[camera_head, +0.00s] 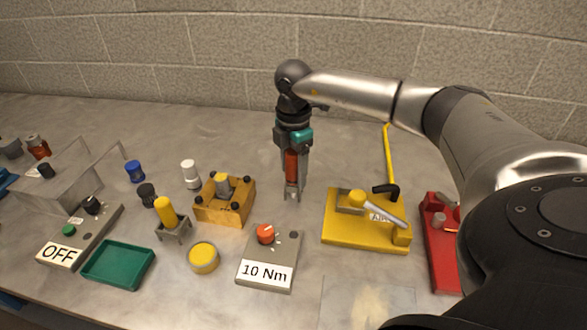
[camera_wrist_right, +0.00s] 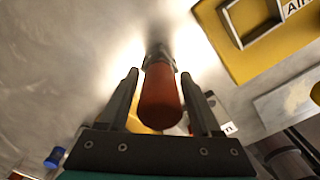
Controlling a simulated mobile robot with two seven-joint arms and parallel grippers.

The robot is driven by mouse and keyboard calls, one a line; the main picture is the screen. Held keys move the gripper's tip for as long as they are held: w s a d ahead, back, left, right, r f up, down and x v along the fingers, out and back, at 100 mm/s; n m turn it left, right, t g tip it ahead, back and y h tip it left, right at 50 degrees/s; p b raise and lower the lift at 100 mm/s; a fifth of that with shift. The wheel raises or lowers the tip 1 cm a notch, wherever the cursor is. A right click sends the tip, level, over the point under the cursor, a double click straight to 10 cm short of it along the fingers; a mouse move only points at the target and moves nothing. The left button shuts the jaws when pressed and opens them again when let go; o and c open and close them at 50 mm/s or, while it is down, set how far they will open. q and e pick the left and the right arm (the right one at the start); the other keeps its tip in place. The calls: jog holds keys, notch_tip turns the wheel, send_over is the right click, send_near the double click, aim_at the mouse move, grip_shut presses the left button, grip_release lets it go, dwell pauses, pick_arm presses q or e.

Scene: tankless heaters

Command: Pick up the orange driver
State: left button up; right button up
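The orange driver (camera_head: 291,165) stands upright toward the back middle of the table, with a grey metal part at its lower end. In the right wrist view its red-orange body (camera_wrist_right: 160,100) points toward the camera, between the two dark fingers of my right gripper (camera_wrist_right: 158,82). A narrow gap shows between the driver and each finger, so the gripper looks open around it. In the head view my right gripper (camera_head: 292,150) comes down from above over the driver's top. My left gripper is not in view.
A yellow fixture (camera_head: 340,235) stands right of the driver, with a red fixture (camera_head: 440,270) beyond. An orange-yellow block (camera_head: 222,208) is to the left. A "10 Nm" box (camera_head: 268,258), yellow round tin (camera_head: 203,257) and green tray (camera_head: 118,263) lie nearer the front.

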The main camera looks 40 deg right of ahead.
grip_shut()
jog(key=shift+r, duration=0.1)
dwell(0.4)
